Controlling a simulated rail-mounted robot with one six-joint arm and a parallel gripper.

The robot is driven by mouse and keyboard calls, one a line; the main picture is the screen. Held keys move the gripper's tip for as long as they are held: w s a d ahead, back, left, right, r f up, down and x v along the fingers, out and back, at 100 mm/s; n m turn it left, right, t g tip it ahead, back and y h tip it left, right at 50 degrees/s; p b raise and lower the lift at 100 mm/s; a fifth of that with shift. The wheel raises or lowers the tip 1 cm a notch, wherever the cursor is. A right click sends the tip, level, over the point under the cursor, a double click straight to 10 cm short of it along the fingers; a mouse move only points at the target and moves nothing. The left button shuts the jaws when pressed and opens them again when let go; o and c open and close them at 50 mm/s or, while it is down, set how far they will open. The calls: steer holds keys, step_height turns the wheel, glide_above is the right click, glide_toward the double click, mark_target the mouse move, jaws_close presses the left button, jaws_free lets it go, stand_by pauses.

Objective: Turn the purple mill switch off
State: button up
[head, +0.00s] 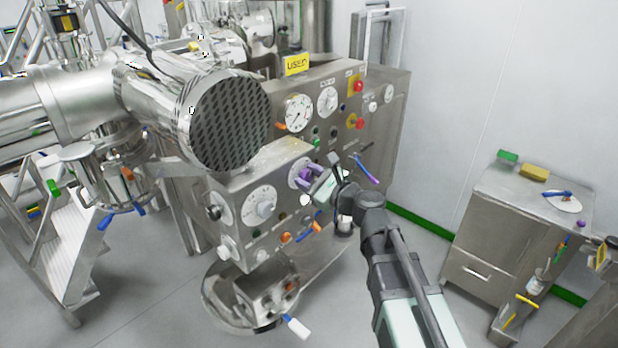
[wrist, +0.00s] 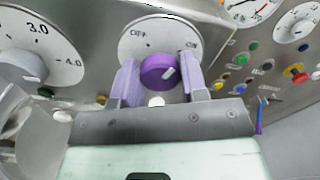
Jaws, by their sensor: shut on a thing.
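The purple mill switch (wrist: 158,70) is a round purple knob with a short white mark, seen in the wrist view. Its white dial plate (wrist: 150,37) reads OFF at upper left and ON at upper right. The mark sits on the right part of the knob, on the ON side. My gripper (wrist: 159,80) is shut on the knob, with one purple-padded finger on its left and one on its right. In the head view my gripper (head: 317,182) reaches the lower panel, and it mostly hides the knob there.
A grey knob (wrist: 22,70) on a numbered dial is left of the switch. The upper panel has buttons, gauges and a red-yellow stop knob (head: 355,123). A large steel drum (head: 229,120) overhangs at left. A steel cabinet (head: 480,250) stands at right, with open floor between.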

steer(key=n, duration=1.3)
steer(key=shift+f, duration=0.1)
stand_by(0.4)
steer(key=o, duration=0.9)
steer(key=shift+o, duration=0.2)
steer(key=shift+s, duration=0.1)
steer(key=v, duration=1)
steer(key=shift+s+d, duration=0.2)
steer(key=shift+d, duration=0.05)
